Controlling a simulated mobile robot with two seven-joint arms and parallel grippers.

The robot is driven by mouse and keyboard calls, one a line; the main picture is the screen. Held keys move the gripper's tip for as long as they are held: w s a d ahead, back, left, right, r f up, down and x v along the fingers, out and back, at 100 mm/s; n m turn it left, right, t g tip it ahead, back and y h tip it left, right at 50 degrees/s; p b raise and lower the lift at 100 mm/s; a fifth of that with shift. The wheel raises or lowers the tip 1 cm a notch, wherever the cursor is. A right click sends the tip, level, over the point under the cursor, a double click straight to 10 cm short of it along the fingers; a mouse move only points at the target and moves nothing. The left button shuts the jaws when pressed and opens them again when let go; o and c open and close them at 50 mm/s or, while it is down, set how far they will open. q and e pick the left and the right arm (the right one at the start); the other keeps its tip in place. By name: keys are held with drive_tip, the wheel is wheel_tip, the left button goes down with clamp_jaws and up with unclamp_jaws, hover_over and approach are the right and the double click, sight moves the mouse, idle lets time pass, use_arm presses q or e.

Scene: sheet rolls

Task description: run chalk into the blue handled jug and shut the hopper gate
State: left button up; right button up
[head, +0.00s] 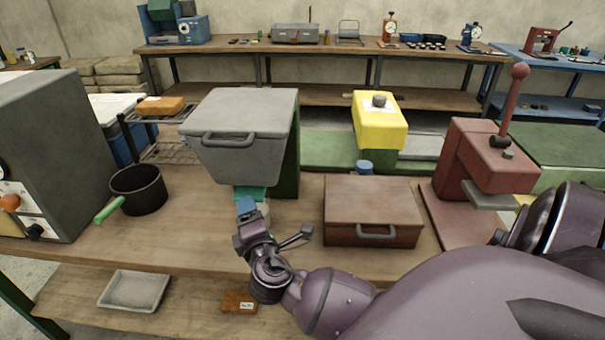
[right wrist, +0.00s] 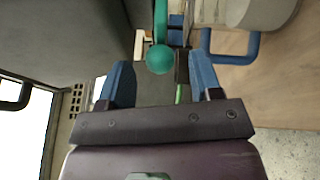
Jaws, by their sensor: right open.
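The grey hopper (head: 245,130) with a front handle stands on the bench, a green outlet (head: 250,192) below it. In the right wrist view a teal ball knob on a rod (right wrist: 159,60) shows between the fingers of my right gripper (right wrist: 160,82). The gripper (head: 262,220) is open at the hopper's outlet; I cannot tell whether it touches the knob. The pale jug (right wrist: 262,10) with its blue handle (right wrist: 238,52) is just right of the fingers in that view. In the head view my gripper mostly hides the jug. Chalk and the gate's position cannot be made out.
A brown case (head: 372,208) lies right of the hopper, with a red press (head: 485,165) beyond it. A black pot with a green handle (head: 138,190) stands left. A yellow-topped machine (head: 380,120) is behind. Bench space between pot and hopper is clear.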

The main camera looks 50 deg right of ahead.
drive_tip(key=v, duration=0.6)
drive_tip(key=s+a+f+m+g+y, duration=0.1)
drive_tip(key=a+f+m+y, duration=0.1)
drive_tip(key=f+m+y, duration=0.3)
drive_tip(key=s+a+f+m+g+y, duration=0.2)
drive_tip(key=f+m+y, duration=0.1)
drive_tip(key=f, duration=0.3)
use_arm(q)
drive_tip(key=shift+w+d+r+p, duration=0.1)
drive_tip(key=shift+w+r+p, duration=0.2)
drive_tip(key=shift+r, duration=0.25)
drive_tip(key=shift+w+r+p, duration=0.3)
drive_tip(key=shift+r, duration=0.2)
use_arm(e)
drive_tip(key=s+d+f+m+g, duration=0.1)
drive_tip(key=s+d+f+m, duration=0.2)
drive_tip(key=s, duration=0.7)
drive_tip(key=shift+d+f+m+g, duration=0.35)
drive_tip(key=shift+f+m, duration=0.95)
drive_tip(key=shift+f, duration=0.9)
use_arm(q)
drive_tip(key=shift+s+f, duration=0.1)
drive_tip(key=shift+s, duration=0.15)
use_arm(e)
drive_tip(key=shift+s+a, duration=0.1)
